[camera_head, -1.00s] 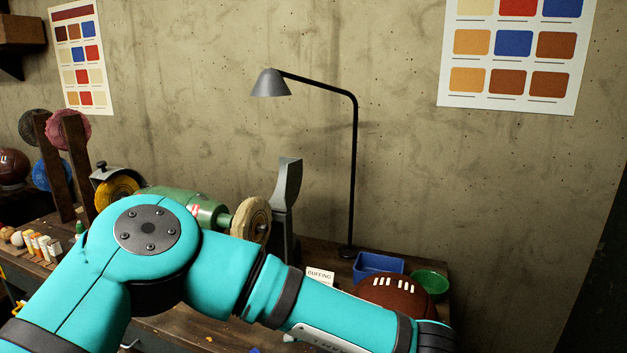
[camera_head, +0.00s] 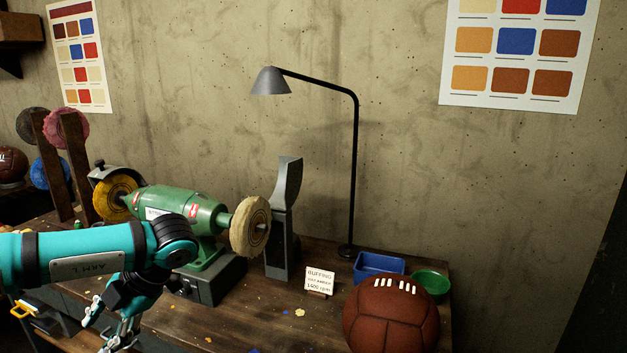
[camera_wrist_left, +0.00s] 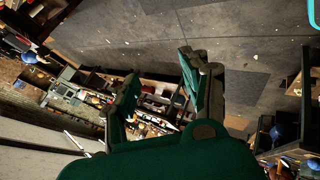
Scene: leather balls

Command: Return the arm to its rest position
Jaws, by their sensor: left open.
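My left arm (camera_head: 85,255) comes in from the left in the head view, with its wrist bent down at the front of the bench. My left gripper (camera_head: 103,328) hangs below the wrist, low at the lower left of that view. In the left wrist view the gripper (camera_wrist_left: 162,75) is open, with nothing between its fingers, and the floor and shelving show beyond them. My right arm and gripper do not show.
A green buffing machine (camera_head: 170,203) with a pale wheel (camera_head: 250,227) stands close behind the arm. A brown leather ball (camera_head: 390,318), a sign (camera_head: 319,281), a blue bin (camera_head: 378,264), a green bowl (camera_head: 432,283) and a lamp (camera_head: 354,170) are farther right.

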